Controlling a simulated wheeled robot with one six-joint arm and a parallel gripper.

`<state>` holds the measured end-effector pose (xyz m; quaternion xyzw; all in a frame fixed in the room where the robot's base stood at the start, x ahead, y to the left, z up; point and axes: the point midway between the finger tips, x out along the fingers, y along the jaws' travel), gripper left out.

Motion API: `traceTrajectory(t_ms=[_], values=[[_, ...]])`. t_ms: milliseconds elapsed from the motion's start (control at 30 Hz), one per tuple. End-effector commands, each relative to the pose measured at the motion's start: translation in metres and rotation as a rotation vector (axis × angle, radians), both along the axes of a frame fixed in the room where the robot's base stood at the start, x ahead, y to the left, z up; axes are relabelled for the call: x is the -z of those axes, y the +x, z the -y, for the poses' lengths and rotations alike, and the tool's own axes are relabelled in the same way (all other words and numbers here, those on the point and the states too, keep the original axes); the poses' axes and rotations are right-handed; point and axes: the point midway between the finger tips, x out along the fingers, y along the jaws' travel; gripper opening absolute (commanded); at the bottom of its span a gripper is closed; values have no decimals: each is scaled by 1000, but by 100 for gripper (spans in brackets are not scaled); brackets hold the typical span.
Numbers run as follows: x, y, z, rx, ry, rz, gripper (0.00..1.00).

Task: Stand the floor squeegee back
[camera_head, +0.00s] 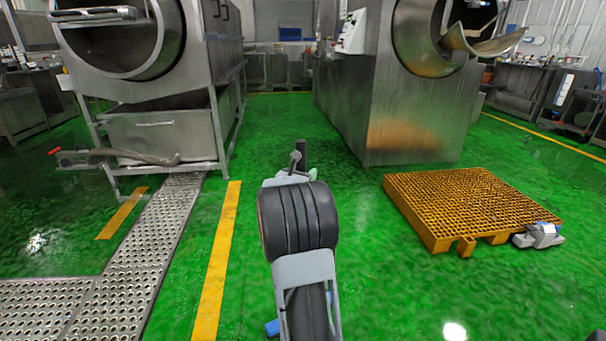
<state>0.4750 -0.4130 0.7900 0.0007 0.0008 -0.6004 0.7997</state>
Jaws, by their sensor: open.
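I cannot make out a floor squeegee for certain in this view. My arm rises from the bottom middle, and its dark ribbed joint hides part of the floor. Small grey and dark parts beyond that joint appear to be my gripper (298,162). It is open, above bare green floor between the two machines, with no object visible in it. Its fingers are small and partly hidden by the arm.
A steel drum machine (158,133) stands at left, with a red-ended bar (130,156) low in front. Another machine (360,105) stands at right. An orange grated pallet (470,205) lies at right, with a grey-blue item (540,236) at its corner. Perforated drain plates (140,248) cross the left floor.

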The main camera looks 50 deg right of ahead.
Motion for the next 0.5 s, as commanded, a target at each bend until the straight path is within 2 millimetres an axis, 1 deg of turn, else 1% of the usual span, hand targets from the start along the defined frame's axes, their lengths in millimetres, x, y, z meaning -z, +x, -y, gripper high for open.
traceTrajectory(t_ms=[100,167,267,500], values=[[-4,0,0,0,0,0,59],[-3,-1,-6,-1,0,0,59],[-4,-5,-20,-3,0,-1,59],[-5,-18,-66,-4,0,-1,59]])
